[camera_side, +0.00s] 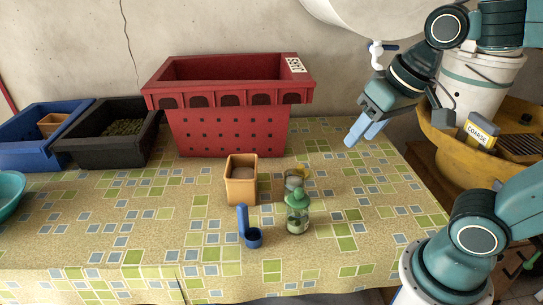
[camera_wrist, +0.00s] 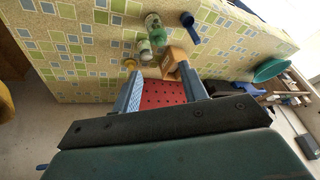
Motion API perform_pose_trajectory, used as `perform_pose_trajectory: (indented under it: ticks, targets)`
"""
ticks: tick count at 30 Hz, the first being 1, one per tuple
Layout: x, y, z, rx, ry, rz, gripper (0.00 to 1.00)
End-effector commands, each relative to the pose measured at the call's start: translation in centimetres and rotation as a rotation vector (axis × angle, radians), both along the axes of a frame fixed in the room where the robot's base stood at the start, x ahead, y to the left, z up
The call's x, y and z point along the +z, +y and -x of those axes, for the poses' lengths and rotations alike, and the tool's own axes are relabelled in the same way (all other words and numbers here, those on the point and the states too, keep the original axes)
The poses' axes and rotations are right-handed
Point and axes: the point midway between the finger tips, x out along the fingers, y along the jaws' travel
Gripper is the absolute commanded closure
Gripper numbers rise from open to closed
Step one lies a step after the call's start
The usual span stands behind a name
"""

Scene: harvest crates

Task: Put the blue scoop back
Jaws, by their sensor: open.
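The blue scoop (camera_side: 253,239) rests on the tiled tabletop, near the front, with its handle rising toward the back left. It also shows in the wrist view (camera_wrist: 189,22), at the top. My gripper (camera_side: 361,132) is up and to the right of the scoop, right of the red crate. It is open, with nothing between its pale blue fingers; both fingers show in the wrist view (camera_wrist: 162,88). The scoop is well apart from the gripper. I cannot tell from the pictures which spot is the scoop's own place.
A tan square pot (camera_side: 241,191) and a green-lidded jar (camera_side: 297,221) stand beside the scoop. A red crate (camera_side: 228,130), black crate (camera_side: 105,151) and blue crate (camera_side: 33,154) line the back. A teal bowl (camera_side: 8,193) is far left. The right tabletop is clear.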

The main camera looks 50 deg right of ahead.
Motion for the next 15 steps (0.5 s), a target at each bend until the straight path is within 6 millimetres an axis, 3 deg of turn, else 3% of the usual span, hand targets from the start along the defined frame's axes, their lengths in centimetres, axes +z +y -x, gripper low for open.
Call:
perform_pose_trajectory:
  ticks: [6, 15]
  targets:
    - [-0.5, -0.6, 3.1, 0.156, -0.059, 0.087, 0.57]
    - [-0.8, -0.8, 4.1, 0.216, -0.076, 0.122, 0.57]
